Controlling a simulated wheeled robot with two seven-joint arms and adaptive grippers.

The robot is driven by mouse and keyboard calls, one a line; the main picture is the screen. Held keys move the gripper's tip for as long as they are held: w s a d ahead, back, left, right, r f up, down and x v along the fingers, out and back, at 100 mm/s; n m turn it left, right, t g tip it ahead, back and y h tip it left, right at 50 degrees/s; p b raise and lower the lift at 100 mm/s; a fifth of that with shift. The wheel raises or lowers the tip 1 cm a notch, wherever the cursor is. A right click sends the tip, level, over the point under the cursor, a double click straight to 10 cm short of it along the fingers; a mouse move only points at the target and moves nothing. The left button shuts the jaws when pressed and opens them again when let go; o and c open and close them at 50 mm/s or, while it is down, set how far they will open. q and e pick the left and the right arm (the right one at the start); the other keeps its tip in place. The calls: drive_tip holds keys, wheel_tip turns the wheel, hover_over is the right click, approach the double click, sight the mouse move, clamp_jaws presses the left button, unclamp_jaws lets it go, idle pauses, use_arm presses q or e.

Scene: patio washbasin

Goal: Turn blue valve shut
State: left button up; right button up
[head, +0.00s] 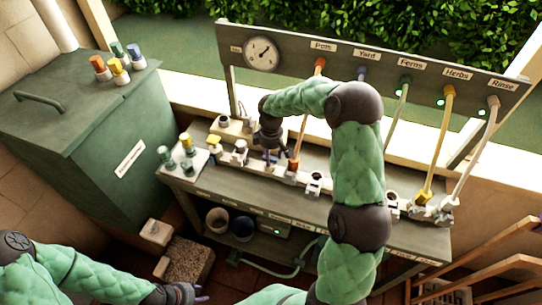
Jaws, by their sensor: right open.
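My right gripper (270,156) is open, pointing down at the row of fittings along the bench (226,190). It is just left of the orange-ended hose (296,148) and close over the fittings. I cannot make out a blue valve there; the gripper and arm cover part of the row. A blue hose end (362,73) shows under the "Yard" label. A blue-topped piece (134,51) stands on the green cabinet. My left gripper (196,293) is low at the bottom left, away from the bench; its fingers are too small to read.
The green cabinet (60,115) stands at the left. A labelled backboard (330,60) with a gauge (261,54) holds hoses, including a yellow one (441,145). Blocks (185,263) and a wooden rack (500,260) flank the floor.

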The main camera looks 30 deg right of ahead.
clamp_jaws()
idle(0.4)
drive_tip(key=m, duration=0.3)
drive_tip(key=shift+s+m, duration=0.1)
drive_tip(key=shift+m, duration=0.3)
drive_tip(key=m, duration=0.5)
drive_tip(key=shift+s+a, duration=0.1)
drive_tip(key=shift+s, duration=0.05)
drive_tip(key=m, duration=0.5)
drive_tip(key=shift+a, duration=0.1)
drive_tip(key=shift+a+m, duration=0.1)
drive_tip(key=shift+m, duration=1.9)
